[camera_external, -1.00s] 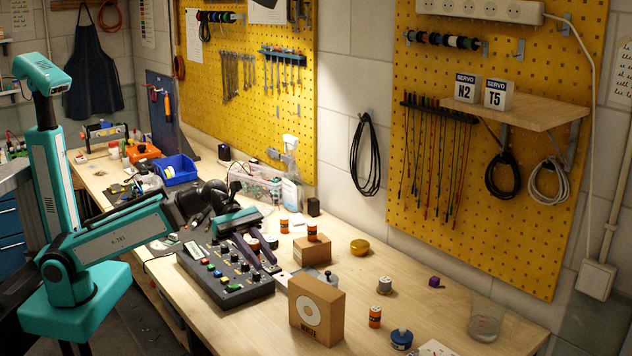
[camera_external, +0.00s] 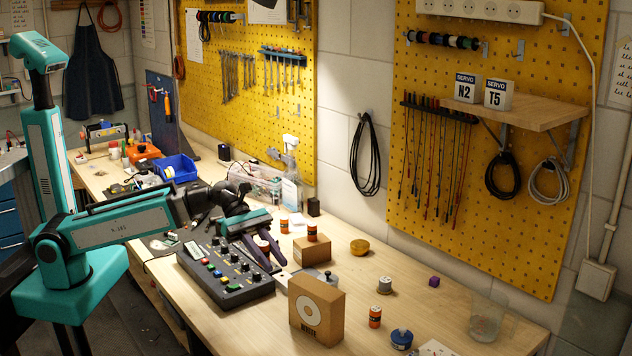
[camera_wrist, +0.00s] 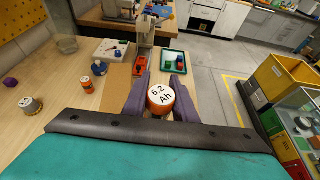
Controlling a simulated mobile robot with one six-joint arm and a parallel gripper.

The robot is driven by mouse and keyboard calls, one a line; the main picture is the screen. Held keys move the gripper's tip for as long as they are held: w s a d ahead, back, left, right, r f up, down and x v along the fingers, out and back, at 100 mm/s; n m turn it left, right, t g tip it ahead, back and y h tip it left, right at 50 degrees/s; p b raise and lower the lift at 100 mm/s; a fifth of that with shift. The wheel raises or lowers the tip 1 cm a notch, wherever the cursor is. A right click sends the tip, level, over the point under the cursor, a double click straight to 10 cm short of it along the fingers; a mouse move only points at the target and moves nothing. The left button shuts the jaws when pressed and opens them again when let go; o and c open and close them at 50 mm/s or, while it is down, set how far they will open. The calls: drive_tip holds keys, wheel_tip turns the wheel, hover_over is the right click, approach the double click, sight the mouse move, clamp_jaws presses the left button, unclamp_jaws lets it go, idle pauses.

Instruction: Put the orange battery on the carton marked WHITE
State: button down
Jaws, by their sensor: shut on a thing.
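An orange battery with a white top marked "6.2 Ah" (camera_wrist: 160,98) sits between the fingers of my gripper (camera_wrist: 161,93) in the wrist view. My gripper (camera_external: 263,252) is shut on it. In the external view the held battery (camera_external: 264,246) is partly hidden by the fingers, above the right end of the control box.
A smaller carton (camera_external: 300,252) carries an orange cylinder (camera_external: 312,232); another orange cylinder (camera_external: 375,317) stands right of the WHITE carton. A control box (camera_external: 225,276) with knobs lies below my gripper. A blue-lidded pot (camera_external: 401,338) and a glass (camera_external: 486,322) stand at the right.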

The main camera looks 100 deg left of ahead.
drive_tip(key=p, duration=0.3)
hover_over(325, 292)
drive_tip(key=shift+f, duration=0.6)
drive_tip(key=shift+f, duration=0.1)
drive_tip(key=shift+f+p, duration=0.45)
drive_tip(key=shift+f, duration=1.25)
drive_tip(key=shift+f, duration=0.15)
drive_tip(key=c, duration=1.4)
unclamp_jaws()
drive_tip(key=shift+s, duration=0.1)
drive_tip(key=shift+c, duration=0.2)
